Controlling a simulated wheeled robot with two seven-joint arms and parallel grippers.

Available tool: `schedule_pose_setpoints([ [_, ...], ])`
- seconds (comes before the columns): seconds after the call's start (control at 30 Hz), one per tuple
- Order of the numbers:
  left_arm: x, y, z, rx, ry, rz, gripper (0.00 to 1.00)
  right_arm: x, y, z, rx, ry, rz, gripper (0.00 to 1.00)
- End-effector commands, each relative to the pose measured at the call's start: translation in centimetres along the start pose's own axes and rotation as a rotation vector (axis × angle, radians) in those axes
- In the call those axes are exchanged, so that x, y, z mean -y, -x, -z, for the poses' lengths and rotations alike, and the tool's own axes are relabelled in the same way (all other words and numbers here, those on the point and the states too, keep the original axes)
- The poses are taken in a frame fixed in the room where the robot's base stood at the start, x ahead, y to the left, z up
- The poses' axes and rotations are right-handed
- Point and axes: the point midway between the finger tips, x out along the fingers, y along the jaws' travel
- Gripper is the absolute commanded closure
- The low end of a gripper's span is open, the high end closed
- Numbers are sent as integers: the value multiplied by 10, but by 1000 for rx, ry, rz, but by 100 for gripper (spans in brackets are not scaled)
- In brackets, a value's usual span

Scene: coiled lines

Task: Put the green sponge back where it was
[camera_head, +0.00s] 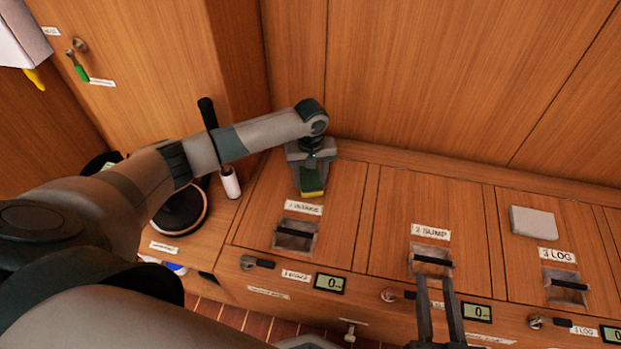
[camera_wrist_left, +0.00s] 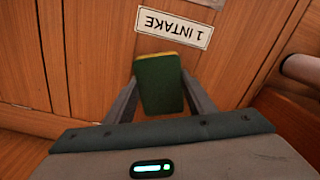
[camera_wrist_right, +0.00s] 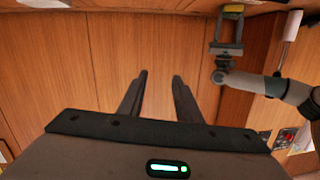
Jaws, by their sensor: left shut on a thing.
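The green sponge (camera_head: 311,181) has a yellow layer and is held over the wooden lid by the "1 INTAKE" label (camera_head: 303,208). My left gripper (camera_head: 312,170) is shut on it. In the left wrist view the sponge (camera_wrist_left: 160,84) sits between the two fingers, with the "1 INTAKE" label (camera_wrist_left: 174,27) just beyond. I cannot tell whether the sponge touches the lid. My right gripper (camera_head: 437,283) is over the front edge near the "2 SUMP" lid. In the right wrist view its fingers (camera_wrist_right: 158,78) are apart with nothing between them.
A grey block (camera_head: 533,222) lies on the "3 LOG" lid. Recessed handles (camera_head: 295,235) sit in the lids. A wooden wall rises behind. The middle lid is mostly clear.

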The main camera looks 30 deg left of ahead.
Motion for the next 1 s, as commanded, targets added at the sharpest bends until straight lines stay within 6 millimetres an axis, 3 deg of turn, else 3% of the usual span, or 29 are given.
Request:
schedule_pose_setpoints([
  [0.13,0,-2,0,0,0,0,72,-1,0,-3,19,-2,-2,69],
  [0.17,0,-2,0,0,0,0,46,-1,0,-4,24,-2,-2,69],
  [0.23,0,-2,0,0,0,0,32,-1,0,-4,25,-2,-2,69],
  [0.77,0,2,0,0,0,0,32,-1,0,0,-1,1,-1,69],
  [1.0,0,9,0,0,0,0,32,-8,3,-20,125,-7,-15,69],
])
